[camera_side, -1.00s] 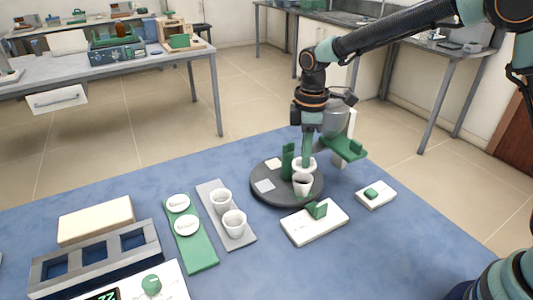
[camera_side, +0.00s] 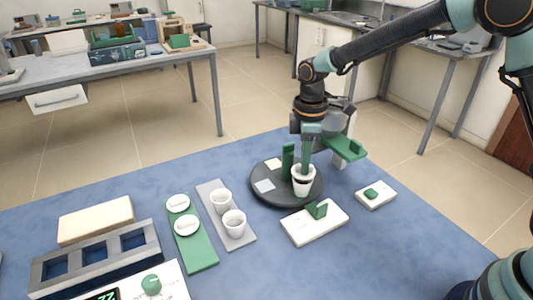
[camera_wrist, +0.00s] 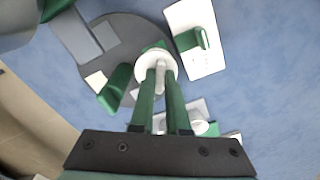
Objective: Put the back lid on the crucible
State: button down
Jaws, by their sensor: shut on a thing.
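My gripper (camera_side: 306,165) is shut on a white round lid (camera_side: 295,171), which also shows around the fingertips in the wrist view (camera_wrist: 143,68). The white crucible (camera_side: 302,187) stands upright on the dark round plate (camera_side: 265,196). The lid is at the crucible's mouth, directly below my fingers. I cannot tell whether it is fully seated. The lid covers the crucible in the wrist view. Two other white lids lie on the green strip, one farther back (camera_side: 178,202) and one nearer (camera_side: 187,225).
A green upright piece (camera_side: 288,160) stands on the plate just left of my fingers. A white base with a green block (camera_side: 315,228) is in front. Two open crucibles stand on a grey strip (camera_side: 242,241). A smaller white block (camera_side: 376,195) lies right.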

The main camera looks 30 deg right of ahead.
jog(key=shift+f, duration=0.25)
jog(key=shift+f, duration=0.35)
jog(key=shift+f, duration=0.25)
jog(key=shift+c, duration=2.2)
grip_release()
jog(key=shift+r, duration=4)
